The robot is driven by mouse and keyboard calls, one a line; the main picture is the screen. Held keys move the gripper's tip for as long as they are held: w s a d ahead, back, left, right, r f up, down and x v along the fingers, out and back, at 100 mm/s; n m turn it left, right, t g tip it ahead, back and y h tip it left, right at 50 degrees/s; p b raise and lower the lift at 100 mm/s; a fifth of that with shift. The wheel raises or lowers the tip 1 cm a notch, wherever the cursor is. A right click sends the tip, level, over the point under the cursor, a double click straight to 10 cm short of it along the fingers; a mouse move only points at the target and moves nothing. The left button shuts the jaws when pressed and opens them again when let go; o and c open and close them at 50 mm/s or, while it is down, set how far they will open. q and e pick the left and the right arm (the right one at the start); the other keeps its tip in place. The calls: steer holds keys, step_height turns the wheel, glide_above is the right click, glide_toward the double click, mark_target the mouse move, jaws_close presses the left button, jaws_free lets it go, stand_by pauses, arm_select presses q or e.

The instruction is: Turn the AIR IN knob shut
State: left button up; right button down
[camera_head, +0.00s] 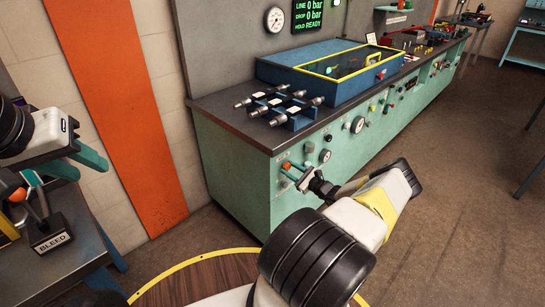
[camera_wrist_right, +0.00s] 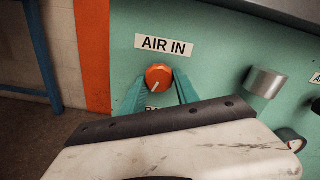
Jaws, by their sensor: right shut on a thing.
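The AIR IN knob (camera_wrist_right: 158,76) is a round orange knob on the teal panel, under a white AIR IN label (camera_wrist_right: 164,45). Its white pointer line slants down and slightly left. My right gripper (camera_wrist_right: 159,92) is shut on the knob, with a teal finger on either side of it. In the head view the orange knob (camera_head: 286,165) shows at the bench's near end, with my right gripper (camera_head: 292,173) reaching it from the right. My left gripper (camera_head: 72,178) is at the far left, its teal fingers apart, above the side table; nothing shows held in it.
A grey cylindrical fitting (camera_wrist_right: 265,81) sticks out to the right of the knob. A BLEED block (camera_head: 50,238) stands on the left side table. The bench top (camera_head: 235,112) carries a hose manifold (camera_head: 280,108) and a blue tray (camera_head: 285,72). A display (camera_head: 308,13) reads HOLD READY.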

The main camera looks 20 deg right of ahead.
steer(key=shift+d+n, duration=0.1)
steer(key=shift+n, duration=2.1)
steer(key=c, duration=0.9)
jaws_free()
steer(key=shift+s, duration=0.1)
steer(key=v, duration=0.7)
steer(key=shift+s+d, duration=0.15)
steer(key=shift+s, duration=0.1)
steer(key=shift+s, duration=0.1)
